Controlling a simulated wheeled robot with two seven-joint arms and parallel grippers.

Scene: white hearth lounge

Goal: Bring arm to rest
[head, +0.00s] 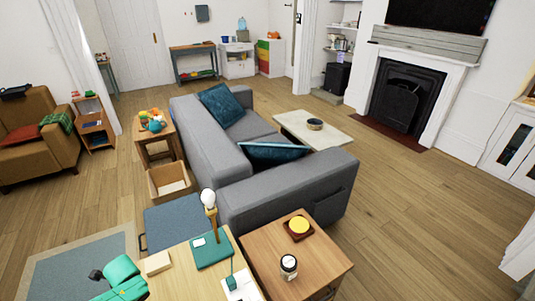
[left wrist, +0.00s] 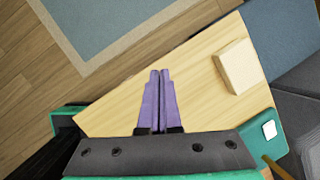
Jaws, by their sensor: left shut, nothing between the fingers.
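My left gripper (left wrist: 160,73) is shut, its two purple fingers together with nothing between them. In the left wrist view the fingers point over the pale wooden desk (left wrist: 190,75), near its edge. In the head view my green left arm is low at the left, beside the desk (head: 185,285); the fingers cannot be made out there. My right gripper is in neither view.
A pale block (left wrist: 237,65) lies on the desk right of the fingers, and it shows in the head view (head: 158,263). A teal base (head: 212,252) with a lamp (head: 209,200) stands beyond it. A brown side table (head: 265,245) holds a jar (head: 288,267).

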